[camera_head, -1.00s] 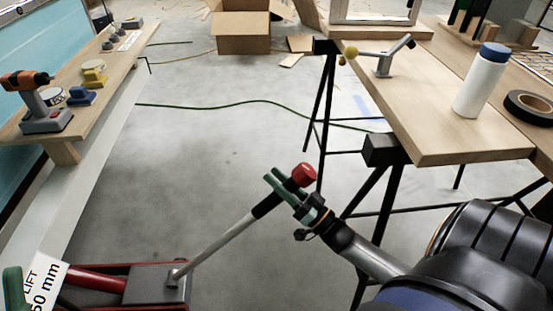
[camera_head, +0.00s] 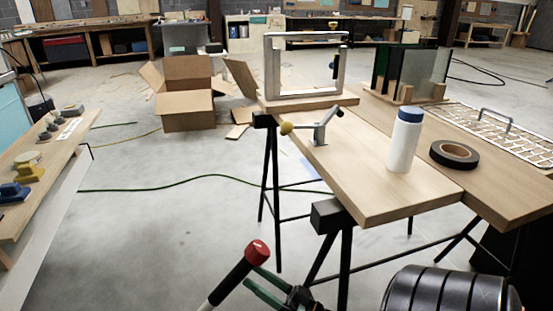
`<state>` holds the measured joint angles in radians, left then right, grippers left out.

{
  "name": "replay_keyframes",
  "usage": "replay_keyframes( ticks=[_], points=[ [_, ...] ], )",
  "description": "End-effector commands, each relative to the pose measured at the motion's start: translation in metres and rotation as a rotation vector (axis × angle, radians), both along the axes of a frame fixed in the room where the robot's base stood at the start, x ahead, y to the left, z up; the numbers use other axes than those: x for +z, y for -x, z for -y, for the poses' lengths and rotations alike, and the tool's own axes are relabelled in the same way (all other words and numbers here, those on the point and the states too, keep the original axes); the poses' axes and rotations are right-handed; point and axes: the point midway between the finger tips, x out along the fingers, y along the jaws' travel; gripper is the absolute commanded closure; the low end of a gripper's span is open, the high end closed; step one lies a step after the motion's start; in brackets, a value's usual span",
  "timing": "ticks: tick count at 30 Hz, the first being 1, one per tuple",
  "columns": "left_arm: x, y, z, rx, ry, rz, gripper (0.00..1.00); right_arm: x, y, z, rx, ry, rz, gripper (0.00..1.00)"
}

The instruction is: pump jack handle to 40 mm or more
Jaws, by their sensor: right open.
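The jack handle (camera_head: 236,277) rises from the bottom edge of the head view, tilted up to the right. It has a pale shaft, a black grip and a red end knob (camera_head: 257,251). My right gripper (camera_head: 256,277), with green fingers, is open just right of the black grip. Its fingertips point up-left at the grip; I cannot tell whether they touch it. The gripper's rear is cut off by the bottom edge. The jack body and the lift readout are out of view, and so is my left gripper.
A wooden trestle table (camera_head: 370,208) stands close on the right, its black legs near my right gripper. It bears a white bottle (camera_head: 403,147) and a tape roll (camera_head: 454,153). A bench (camera_head: 50,193) runs along the left. Concrete floor between is mostly clear, with a green cable (camera_head: 150,189).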

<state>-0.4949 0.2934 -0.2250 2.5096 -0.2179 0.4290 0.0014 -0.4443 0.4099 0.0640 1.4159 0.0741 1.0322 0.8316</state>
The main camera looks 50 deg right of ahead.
Motion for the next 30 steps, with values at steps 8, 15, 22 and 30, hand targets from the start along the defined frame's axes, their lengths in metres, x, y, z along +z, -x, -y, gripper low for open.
replay_keyframes(
  ticks=[8, 15, 22, 30],
  points=[
    [0.002, 0.000, -0.001, 0.004, -0.003, 0.003, 0.07, -0.020, 0.043, 0.011, -0.001, 0.000, -0.004, 0.29],
    [0.001, 0.000, -0.001, 0.006, -0.001, 0.001, 0.07, -0.024, 0.052, 0.013, -0.002, 0.000, -0.001, 0.29],
    [0.001, 0.000, -0.001, 0.005, 0.001, 0.000, 0.07, -0.023, 0.052, 0.013, -0.002, 0.000, -0.001, 0.29],
    [0.001, 0.000, -0.001, 0.004, 0.003, -0.003, 0.07, -0.023, 0.052, 0.013, -0.002, 0.000, -0.001, 0.29]
  ],
)
